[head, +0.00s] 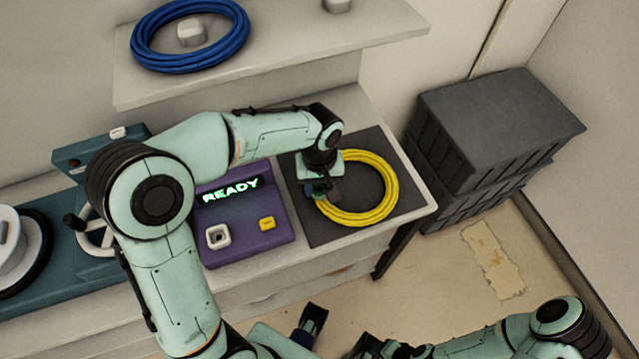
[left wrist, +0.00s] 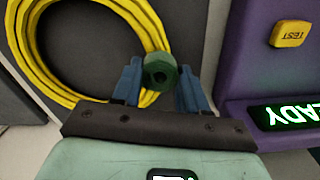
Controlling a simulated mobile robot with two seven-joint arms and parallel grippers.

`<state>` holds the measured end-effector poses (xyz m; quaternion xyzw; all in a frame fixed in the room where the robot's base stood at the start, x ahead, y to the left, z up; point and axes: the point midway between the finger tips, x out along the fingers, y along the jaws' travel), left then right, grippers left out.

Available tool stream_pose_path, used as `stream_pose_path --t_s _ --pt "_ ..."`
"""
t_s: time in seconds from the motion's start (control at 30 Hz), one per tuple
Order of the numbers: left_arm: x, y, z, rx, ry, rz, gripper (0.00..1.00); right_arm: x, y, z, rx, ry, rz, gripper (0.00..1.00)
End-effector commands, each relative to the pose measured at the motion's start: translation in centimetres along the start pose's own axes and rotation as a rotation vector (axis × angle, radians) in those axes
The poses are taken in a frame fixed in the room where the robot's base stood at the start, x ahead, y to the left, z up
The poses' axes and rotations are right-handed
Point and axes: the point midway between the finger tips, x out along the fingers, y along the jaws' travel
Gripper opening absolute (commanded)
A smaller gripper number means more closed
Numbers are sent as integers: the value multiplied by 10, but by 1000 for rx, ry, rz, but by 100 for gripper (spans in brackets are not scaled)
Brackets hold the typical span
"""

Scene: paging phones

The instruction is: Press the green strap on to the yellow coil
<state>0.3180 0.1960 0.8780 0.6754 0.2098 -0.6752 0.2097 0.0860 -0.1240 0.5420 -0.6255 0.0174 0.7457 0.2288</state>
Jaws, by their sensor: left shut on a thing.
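The yellow coil (head: 383,200) lies flat on a dark mat (head: 320,233) at the right end of the bench. It also shows in the left wrist view (left wrist: 150,28). My left gripper (head: 321,190) reaches down at the coil's left side. In the left wrist view its blue fingers (left wrist: 160,88) are shut on the green strap (left wrist: 160,70), a small rolled green piece. The strap overlaps the coil's edge in that view; I cannot tell whether they touch.
A purple unit (head: 275,237) with a lit READY sign and a yellow button stands left of the mat. A blue coil (head: 190,62) lies on the shelf behind. Dark crates (head: 495,130) are stacked on the right. A teal machine (head: 50,250) stands at the left.

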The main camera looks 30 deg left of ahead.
Motion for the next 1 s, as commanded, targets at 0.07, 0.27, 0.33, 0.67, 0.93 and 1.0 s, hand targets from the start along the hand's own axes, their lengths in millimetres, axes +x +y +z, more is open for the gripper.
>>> stream_pose_path --t_s 0.07,0.27,0.33,0.67,0.93,1.0 --pt "0 0 0 0 0 0 15 0 0 0 0 0 0 55" --pt "2 0 0 0 0 0 15 2 1 0 0 0 0 55" --pt "3 0 0 0 0 0 15 2 1 0 0 -1 0 55" --pt "7 0 0 0 0 0 15 5 2 0 1 -2 1 55" --pt "7 0 0 0 -1 -1 15 5 2 0 0 -2 1 55" --pt "8 0 0 0 -1 -1 15 5 2 0 1 -2 1 55"
